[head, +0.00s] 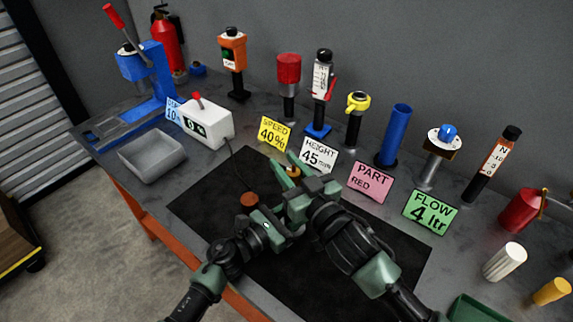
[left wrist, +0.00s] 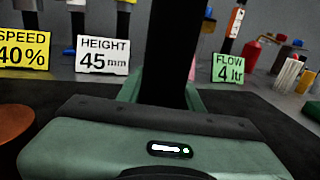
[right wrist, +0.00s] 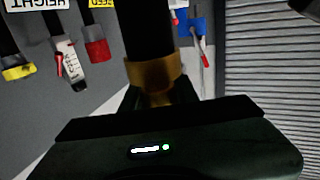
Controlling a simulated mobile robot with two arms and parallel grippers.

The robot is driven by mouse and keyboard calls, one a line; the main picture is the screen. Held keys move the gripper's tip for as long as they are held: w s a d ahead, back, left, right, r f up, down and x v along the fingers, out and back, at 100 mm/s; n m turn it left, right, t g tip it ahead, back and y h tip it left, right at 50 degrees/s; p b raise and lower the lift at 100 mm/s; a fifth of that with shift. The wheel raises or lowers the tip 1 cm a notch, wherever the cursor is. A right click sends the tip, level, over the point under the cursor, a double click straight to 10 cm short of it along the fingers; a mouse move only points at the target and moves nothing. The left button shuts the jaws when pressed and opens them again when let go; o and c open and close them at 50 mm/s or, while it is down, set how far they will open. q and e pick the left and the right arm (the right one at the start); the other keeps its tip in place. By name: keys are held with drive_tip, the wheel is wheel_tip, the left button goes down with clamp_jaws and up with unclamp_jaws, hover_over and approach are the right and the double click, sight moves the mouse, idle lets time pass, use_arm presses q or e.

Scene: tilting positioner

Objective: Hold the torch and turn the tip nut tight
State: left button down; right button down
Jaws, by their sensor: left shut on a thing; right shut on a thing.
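In the left wrist view the torch is a thick black cylinder (left wrist: 172,55) rising between the fingers of my left gripper (left wrist: 165,92), which is shut on it. In the right wrist view the brass tip nut (right wrist: 155,76) sits at the end of the black torch body (right wrist: 148,30). My right gripper (right wrist: 157,98) is shut on the nut. In the head view my right gripper (head: 285,174) is above and beyond my left gripper (head: 292,218), and a bit of brass (head: 294,171) shows by its fingers. The torch body is mostly hidden there by my grippers.
A brown round knob (head: 250,200) stands left of my grippers on the black mat (head: 215,192). Sign cards, such as the yellow speed card (head: 273,133) and pink part card (head: 369,181), stand behind. A grey tray (head: 152,157) and white box (head: 208,122) are at left.

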drive_tip(key=shift+h, duration=0.3)
drive_tip(key=shift+r+m+t+h, duration=0.1)
drive_tip(key=shift+m+t+h, duration=0.3)
drive_tip(key=shift+m, duration=0.1)
drive_tip(key=shift+w+d+m+t+h, duration=0.15)
drive_tip(key=shift+m+t+h, duration=0.2)
drive_tip(key=shift+m+h, duration=0.35)
drive_tip(key=shift+d+m+t+h, duration=0.15)
drive_tip(key=shift+m+t+h, duration=0.25)
drive_tip(key=shift+h, duration=0.5)
drive_tip(key=c, duration=1.1)
unclamp_jaws()
drive_tip(key=shift+d, duration=0.1)
drive_tip(key=v, duration=1.2)
